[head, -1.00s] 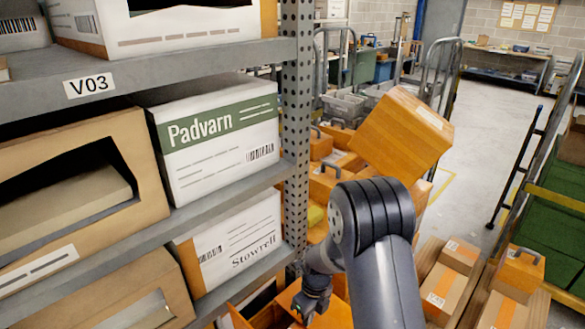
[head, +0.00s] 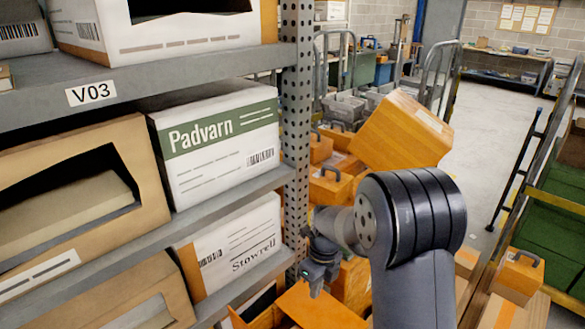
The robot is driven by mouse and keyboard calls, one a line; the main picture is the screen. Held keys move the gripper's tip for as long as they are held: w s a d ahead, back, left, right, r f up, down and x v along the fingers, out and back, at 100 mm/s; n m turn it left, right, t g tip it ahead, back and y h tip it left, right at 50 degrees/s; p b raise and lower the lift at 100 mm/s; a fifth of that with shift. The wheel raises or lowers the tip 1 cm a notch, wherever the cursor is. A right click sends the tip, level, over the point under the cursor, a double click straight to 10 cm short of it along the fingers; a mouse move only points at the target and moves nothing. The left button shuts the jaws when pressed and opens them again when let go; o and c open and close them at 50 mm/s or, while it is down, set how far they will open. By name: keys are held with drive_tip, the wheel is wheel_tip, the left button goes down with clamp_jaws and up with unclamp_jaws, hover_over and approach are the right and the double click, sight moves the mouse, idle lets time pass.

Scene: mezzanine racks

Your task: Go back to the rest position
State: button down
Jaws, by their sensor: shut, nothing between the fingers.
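My gripper (head: 316,287) is in the lower middle of the head view, just right of the rack post (head: 297,130). It points down above an open orange box (head: 318,308). Its fingers are small and dark, and I see nothing held between them. My arm rises from the bottom of the picture and bends left at a large dark elbow, which hides part of the boxes behind it.
A rack on the left holds a Padvarn box (head: 215,140) and a Stowrell box (head: 235,245). A large orange box (head: 403,130) sits tilted on a pile of orange boxes. A cart with green crates (head: 550,230) stands at right. Grey floor (head: 490,130) is open between.

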drive_tip(key=s+a+f+n+t+h+b, duration=0.1)
drive_tip(key=s+a+f+n+b, duration=0.1)
drive_tip(key=n+b, duration=0.3)
drive_tip(key=s+a+f+n+t+h+b, duration=0.1)
drive_tip(key=n+b, duration=0.5)
drive_tip(key=n, duration=0.7)
drive_tip(key=shift+s+a+f, duration=0.5)
drive_tip(key=shift+s+a, duration=0.8)
drive_tip(key=shift+s, duration=0.55)
drive_tip(key=shift+r, duration=0.1)
